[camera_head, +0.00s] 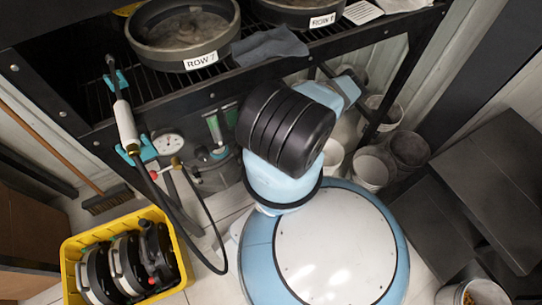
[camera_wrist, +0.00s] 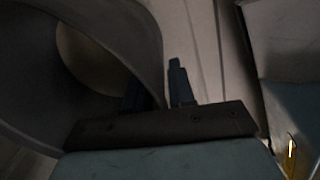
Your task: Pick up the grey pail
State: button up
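In the wrist view a large grey pail (camera_wrist: 135,30) fills the left side, with its dark round opening facing my camera. My gripper (camera_wrist: 158,92) is at its near wall, with one dark finger on each side of the wall. The fingers stand close together near the middle of the palm and look shut on the wall; the left finger is mostly in shadow. In the head view my arm hides the fingers. A darker grey pail (camera_head: 409,149) stands there among lighter pails (camera_head: 371,168) under the rack; which one I hold is unclear.
A black rack (camera_head: 150,100) with round pans (camera_head: 185,35) stands over the pails. A yellow crate (camera_head: 70,275) with several round units is at lower left. A hose with a wand (camera_head: 125,125) hangs at left. Dark steps (camera_head: 500,165) are at right.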

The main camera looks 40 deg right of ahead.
grip_shut()
dwell(1.1)
